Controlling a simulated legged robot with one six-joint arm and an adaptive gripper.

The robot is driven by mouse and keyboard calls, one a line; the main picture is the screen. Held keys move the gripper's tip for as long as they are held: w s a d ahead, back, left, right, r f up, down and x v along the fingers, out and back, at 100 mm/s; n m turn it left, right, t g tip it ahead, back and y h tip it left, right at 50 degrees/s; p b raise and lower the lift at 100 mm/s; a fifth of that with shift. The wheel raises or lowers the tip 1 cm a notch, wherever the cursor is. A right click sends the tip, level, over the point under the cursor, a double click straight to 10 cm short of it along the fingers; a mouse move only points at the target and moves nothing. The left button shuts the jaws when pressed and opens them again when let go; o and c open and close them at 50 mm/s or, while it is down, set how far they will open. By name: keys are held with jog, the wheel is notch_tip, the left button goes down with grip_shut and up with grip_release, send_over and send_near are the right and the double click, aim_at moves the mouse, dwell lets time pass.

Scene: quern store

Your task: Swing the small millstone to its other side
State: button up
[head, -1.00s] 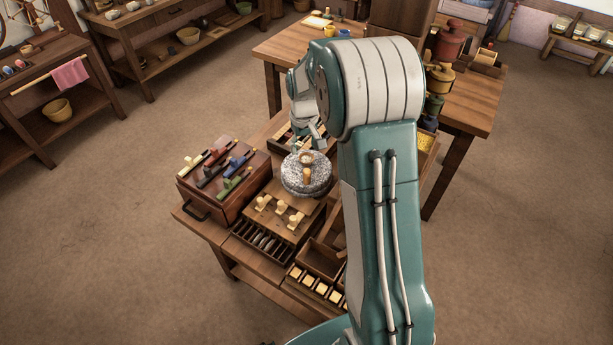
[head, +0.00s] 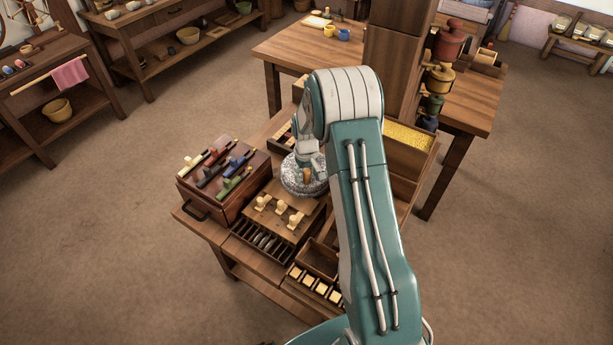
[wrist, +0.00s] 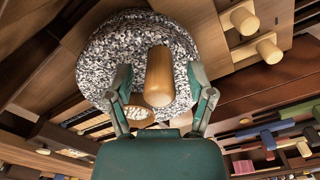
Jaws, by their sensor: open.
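The small millstone (head: 290,181) is a round, speckled grey stone on the workbench, partly hidden behind my gripper in the head view. It fills the upper middle of the wrist view (wrist: 108,45). Its upright wooden handle (head: 307,175) stands near the stone's near edge. In the wrist view the handle (wrist: 159,75) lies between my fingers. My gripper (wrist: 160,76) is open, one finger on each side of the handle, with gaps visible on both sides. A round, pale, grainy patch (wrist: 138,113) shows beside the handle.
A wooden board with pale knobs (head: 281,207) stands just in front of the stone. A reddish-brown chest with coloured handled pieces (head: 223,190) is close on the left. A tray of yellow grain (head: 408,136) and a tall wooden post (head: 392,75) stand at the right.

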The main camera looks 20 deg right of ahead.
aim_at(288, 173)
jog(key=shift+f, duration=0.5)
grip_shut()
jog(key=a+m, duration=0.1)
jog(key=m, duration=0.1)
jog(key=w+a+m, duration=0.1)
jog(key=m, duration=0.1)
jog(key=shift+w, duration=0.1)
jog(key=m, duration=0.1)
jog(key=w+a+m, duration=0.1)
jog(key=shift+m, duration=0.3)
jog(key=m, duration=0.1)
jog(key=w+m, duration=0.1)
jog(key=shift+w+a+m, duration=0.2)
jog(key=shift+a+m, duration=0.1)
jog(key=shift+w+a+f+m, duration=0.1)
jog(key=shift+w+m, duration=0.45)
jog(key=shift+m, duration=0.45)
jog(key=shift+w+a+m, duration=0.1)
jog(key=shift+w+m, duration=0.4)
jog(key=shift+m, duration=0.5)
